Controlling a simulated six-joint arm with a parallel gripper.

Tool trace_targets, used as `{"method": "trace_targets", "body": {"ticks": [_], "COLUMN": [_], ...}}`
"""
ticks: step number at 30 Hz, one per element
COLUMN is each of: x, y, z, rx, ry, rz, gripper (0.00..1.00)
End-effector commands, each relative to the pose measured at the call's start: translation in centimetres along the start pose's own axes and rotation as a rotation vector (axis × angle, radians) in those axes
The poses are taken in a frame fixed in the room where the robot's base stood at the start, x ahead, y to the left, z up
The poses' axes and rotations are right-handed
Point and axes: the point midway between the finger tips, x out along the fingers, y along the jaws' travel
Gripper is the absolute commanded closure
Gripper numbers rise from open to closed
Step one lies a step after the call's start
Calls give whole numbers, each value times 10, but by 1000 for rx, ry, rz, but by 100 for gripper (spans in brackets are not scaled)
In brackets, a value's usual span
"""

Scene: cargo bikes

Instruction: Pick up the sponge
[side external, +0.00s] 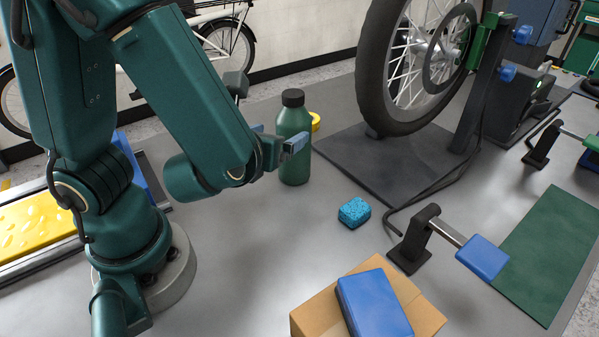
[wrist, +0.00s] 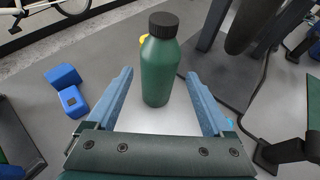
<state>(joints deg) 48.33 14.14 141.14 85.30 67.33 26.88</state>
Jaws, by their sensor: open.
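The sponge (side external: 354,212) is a small speckled turquoise block lying on the grey bench top, right of and nearer the camera than my gripper in the side view. In the wrist view only a bit of turquoise (wrist: 231,122) shows beside my right-hand finger; it may be the sponge, mostly hidden. My gripper (side external: 280,140) is open and empty, raised above the bench and apart from the sponge. Its two blue-grey fingers also show in the wrist view (wrist: 158,76), with a green bottle beyond the gap between them.
The green bottle (side external: 294,138) with a black cap stands upright close to my gripper, a yellow thing (side external: 315,121) behind it. A wheel stand (side external: 390,160), a black cable, a clamp with a blue pad (side external: 482,257) and a cardboard box (side external: 320,310) bearing a blue block (side external: 374,305) surround the sponge.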

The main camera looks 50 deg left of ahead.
Motion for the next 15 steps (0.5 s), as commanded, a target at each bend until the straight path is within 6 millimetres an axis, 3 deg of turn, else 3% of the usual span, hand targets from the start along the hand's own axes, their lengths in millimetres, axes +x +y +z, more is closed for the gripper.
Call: {"method": "trace_targets", "body": {"ticks": [8,15], "x": [-2,-12], "y": [0,-1], "z": [4,30], "rx": [-6,-12], "ry": [-1,-1], "rz": [0,-3], "gripper": [15,15]}}
